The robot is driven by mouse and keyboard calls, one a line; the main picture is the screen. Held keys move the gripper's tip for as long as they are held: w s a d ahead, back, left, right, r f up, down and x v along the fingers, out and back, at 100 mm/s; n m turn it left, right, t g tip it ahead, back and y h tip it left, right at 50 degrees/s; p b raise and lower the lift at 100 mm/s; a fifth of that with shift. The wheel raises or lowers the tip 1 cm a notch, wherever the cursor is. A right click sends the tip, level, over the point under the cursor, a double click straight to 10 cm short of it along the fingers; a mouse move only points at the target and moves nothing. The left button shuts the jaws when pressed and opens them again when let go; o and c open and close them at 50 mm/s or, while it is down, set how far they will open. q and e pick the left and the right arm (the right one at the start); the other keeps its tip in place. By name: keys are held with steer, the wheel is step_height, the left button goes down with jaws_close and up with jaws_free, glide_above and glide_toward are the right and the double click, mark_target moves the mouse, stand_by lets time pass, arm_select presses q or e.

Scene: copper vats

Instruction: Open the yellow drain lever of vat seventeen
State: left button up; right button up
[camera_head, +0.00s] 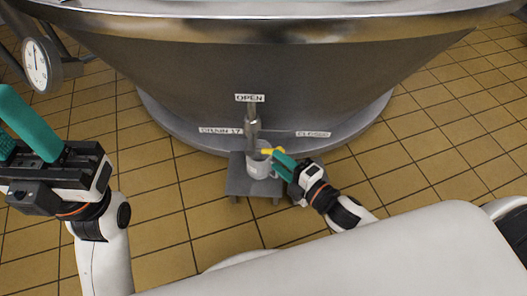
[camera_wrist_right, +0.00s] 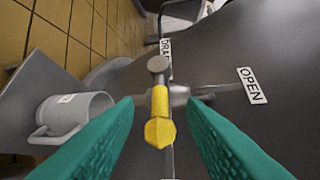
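The OPEN label (camera_head: 250,97) is above the pipe. My right gripper (camera_head: 278,157) is at the lever. In the right wrist view its green fingers are apart, with the lever (camera_wrist_right: 159,120) between them and no clear contact on either side. My left gripper (camera_head: 10,118) is open and empty at the far left, partly cut off.
A grey mug (camera_head: 258,168) stands on a small grey stool (camera_head: 238,184) below the drain, close to my right gripper. The steel vat (camera_head: 190,65) fills the back. A round gauge (camera_head: 37,65) is at the upper left. The tiled floor (camera_head: 430,150) at right is clear.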

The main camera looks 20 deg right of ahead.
mark_target(264, 149)
steer(key=b+x, duration=0.1)
steer(key=x, duration=0.5)
steer(key=shift+w+a+f+b, duration=0.1)
steer(key=shift+w+a+b, duration=0.1)
steer(key=shift+b, duration=0.1)
